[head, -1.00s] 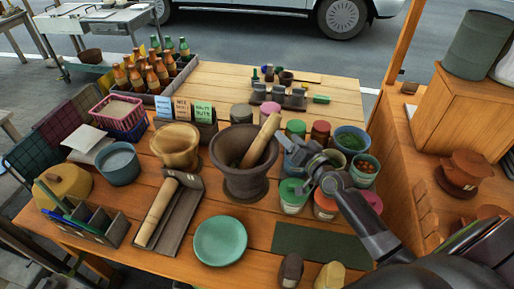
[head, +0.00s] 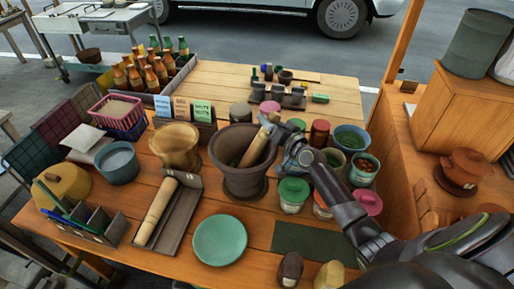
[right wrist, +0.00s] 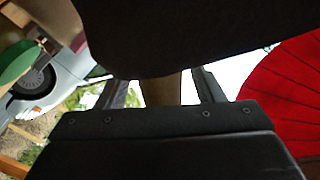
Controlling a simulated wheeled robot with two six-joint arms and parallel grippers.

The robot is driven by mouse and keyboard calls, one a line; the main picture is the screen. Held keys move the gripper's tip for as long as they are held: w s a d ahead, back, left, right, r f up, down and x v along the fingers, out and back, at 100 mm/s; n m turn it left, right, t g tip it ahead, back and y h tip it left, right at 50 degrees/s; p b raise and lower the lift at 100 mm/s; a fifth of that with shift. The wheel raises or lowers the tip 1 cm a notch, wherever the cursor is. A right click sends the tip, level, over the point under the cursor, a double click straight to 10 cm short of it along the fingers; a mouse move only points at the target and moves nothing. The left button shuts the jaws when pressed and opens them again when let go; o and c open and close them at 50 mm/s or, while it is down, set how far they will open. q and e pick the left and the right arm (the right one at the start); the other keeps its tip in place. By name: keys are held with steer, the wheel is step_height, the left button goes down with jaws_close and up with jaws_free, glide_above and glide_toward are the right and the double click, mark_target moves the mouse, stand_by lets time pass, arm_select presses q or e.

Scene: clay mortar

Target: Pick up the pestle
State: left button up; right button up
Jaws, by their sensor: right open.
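The mortar (head: 245,184) is a dark brown clay bowl standing upright on the wooden table. The pale wooden pestle (head: 253,152) leans in it, its upper end tilted to the right above the rim. My right gripper (head: 274,125) is open at the pestle's upper end, coming in from the right. In the right wrist view its two fingers (right wrist: 164,91) stand apart, with part of the pestle (right wrist: 161,92) showing between them. Whether they touch it cannot be told. The pestle's lower end is hidden inside the mortar. My left gripper is not in view.
A wooden roller (head: 156,214) lies in a grey tray left of the mortar. A tan bowl (head: 176,147) stands close behind left. A green plate (head: 219,240) lies in front. Lidded jars (head: 293,196) crowd the right side under my right arm.

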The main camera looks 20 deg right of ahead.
jaws_close()
steer(key=shift+r, duration=0.1)
step_height(320, 180, up, 9)
steer(key=p, duration=0.6)
steer(key=shift+r+p, duration=0.45)
steer(key=shift+r, duration=0.05)
